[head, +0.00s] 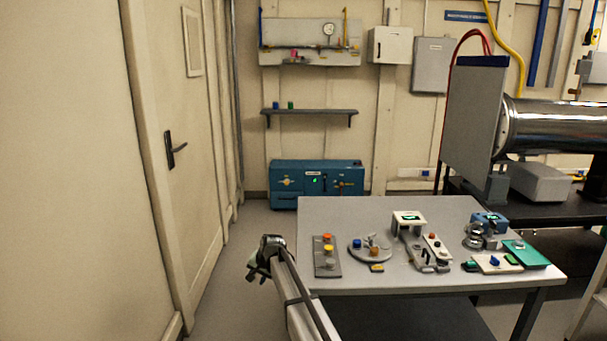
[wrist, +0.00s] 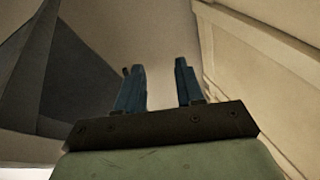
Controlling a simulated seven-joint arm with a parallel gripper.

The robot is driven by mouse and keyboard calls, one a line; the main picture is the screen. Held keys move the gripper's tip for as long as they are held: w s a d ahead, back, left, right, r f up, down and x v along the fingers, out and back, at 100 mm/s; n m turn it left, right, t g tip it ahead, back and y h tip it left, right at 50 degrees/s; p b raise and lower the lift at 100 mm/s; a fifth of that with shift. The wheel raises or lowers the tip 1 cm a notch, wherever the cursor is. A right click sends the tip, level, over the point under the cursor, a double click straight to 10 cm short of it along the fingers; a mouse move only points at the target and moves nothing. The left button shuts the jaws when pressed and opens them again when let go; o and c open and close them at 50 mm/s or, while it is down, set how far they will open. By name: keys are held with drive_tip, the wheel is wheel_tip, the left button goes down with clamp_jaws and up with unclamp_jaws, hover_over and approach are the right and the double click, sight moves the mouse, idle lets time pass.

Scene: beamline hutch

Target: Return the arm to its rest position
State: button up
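My gripper (head: 262,266) is at the end of my arm, just left of the table's near left corner in the head view. In the wrist view its two blue fingers (wrist: 160,88) stand apart with an empty gap between them. Nothing is held. Behind the fingers the wrist view shows only plain pale and dark surfaces. My arm reaches in from the bottom of the head view, beside the table's left edge.
The grey table (head: 400,285) bears a strip with coloured knobs (head: 327,257), a round plate (head: 370,250), a white stand (head: 408,218) and a green pad (head: 527,254). A door (head: 185,150) is on the left. A blue cabinet (head: 317,183) stands behind. The floor between door and table is clear.

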drive_tip(key=s+d+f+g+h, duration=0.1)
drive_tip(key=s+d+f, duration=0.6)
drive_tip(key=s+f, duration=0.25)
drive_tip(key=s+d+f+n+g+h, duration=0.1)
drive_tip(key=s+d+f+g, duration=0.1)
drive_tip(key=s+d+f, duration=0.6)
drive_tip(key=s+d+f+g+h, duration=0.1)
drive_tip(key=s+d+f, duration=0.4)
drive_tip(key=s+f, duration=0.6)
drive_tip(key=s+d+f+g, duration=0.2)
drive_tip(key=s+d+f, duration=0.1)
drive_tip(key=s, duration=0.9)
drive_tip(key=s+d+f+n+g, duration=0.1)
drive_tip(key=s+d, duration=0.5)
drive_tip(key=s, duration=0.7)
drive_tip(key=s+d+f+g+h, duration=0.1)
drive_tip(key=s+d+f+g, duration=0.2)
drive_tip(key=s, duration=0.9)
drive_tip(key=shift+s+d+f+n+g, duration=0.3)
drive_tip(key=shift+s+d+f+n, duration=0.1)
drive_tip(key=shift+d+f, duration=0.4)
